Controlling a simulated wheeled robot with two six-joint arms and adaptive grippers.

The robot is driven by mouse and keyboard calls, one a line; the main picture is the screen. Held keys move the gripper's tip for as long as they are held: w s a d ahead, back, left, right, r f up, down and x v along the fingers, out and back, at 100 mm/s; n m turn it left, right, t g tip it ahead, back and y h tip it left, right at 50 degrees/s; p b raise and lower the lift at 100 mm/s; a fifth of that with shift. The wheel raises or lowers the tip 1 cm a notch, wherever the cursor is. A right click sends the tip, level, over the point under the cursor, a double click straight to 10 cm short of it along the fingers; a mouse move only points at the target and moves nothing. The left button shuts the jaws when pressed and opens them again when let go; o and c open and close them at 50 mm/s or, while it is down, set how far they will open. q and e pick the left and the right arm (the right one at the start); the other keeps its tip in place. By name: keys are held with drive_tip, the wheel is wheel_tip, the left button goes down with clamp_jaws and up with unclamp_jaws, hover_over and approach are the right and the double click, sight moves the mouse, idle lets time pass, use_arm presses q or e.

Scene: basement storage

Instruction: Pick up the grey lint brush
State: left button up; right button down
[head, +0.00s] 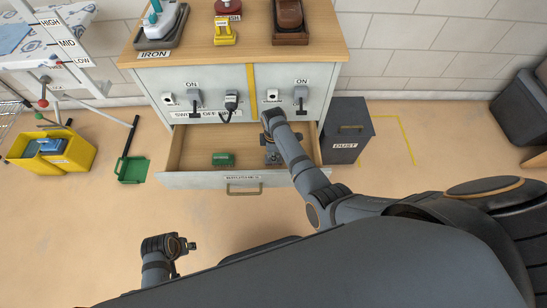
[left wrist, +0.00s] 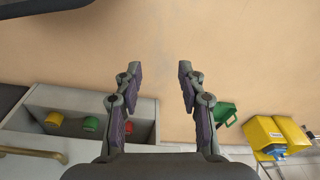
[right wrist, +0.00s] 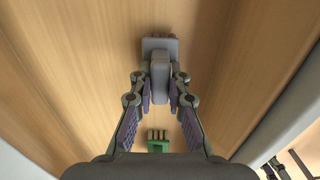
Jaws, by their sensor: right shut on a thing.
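The grey lint brush (right wrist: 160,76) lies in the open wooden drawer (head: 192,147), with its handle pointing toward my wrist in the right wrist view. My right gripper (right wrist: 160,96) is shut on that handle, one finger on each side. In the head view my right gripper (head: 272,157) reaches down into the right part of the drawer and mostly hides the brush. My left gripper (head: 190,245) is out over the floor in front of the cabinet. In the left wrist view it (left wrist: 160,70) is open and empty.
A green brush (head: 223,159) lies left of my right gripper in the drawer. The drawer front (head: 240,180) sticks out below the cabinet switches. A grey dust bin (head: 347,130) stands close on the right. A green dustpan (head: 132,170) and yellow bin (head: 75,155) are at left.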

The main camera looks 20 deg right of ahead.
drive_tip(key=shift+r, duration=0.25)
wheel_tip(320, 180, up, 9)
drive_tip(key=p, duration=0.4)
use_arm(q)
drive_tip(key=s+a+f, duration=0.3)
drive_tip(key=s+f, duration=0.2)
drive_tip(key=f, duration=0.5)
drive_tip(key=shift+s+y, duration=0.3)
drive_tip(key=shift+s, duration=0.05)
use_arm(e)
drive_tip(key=shift+r, duration=0.25)
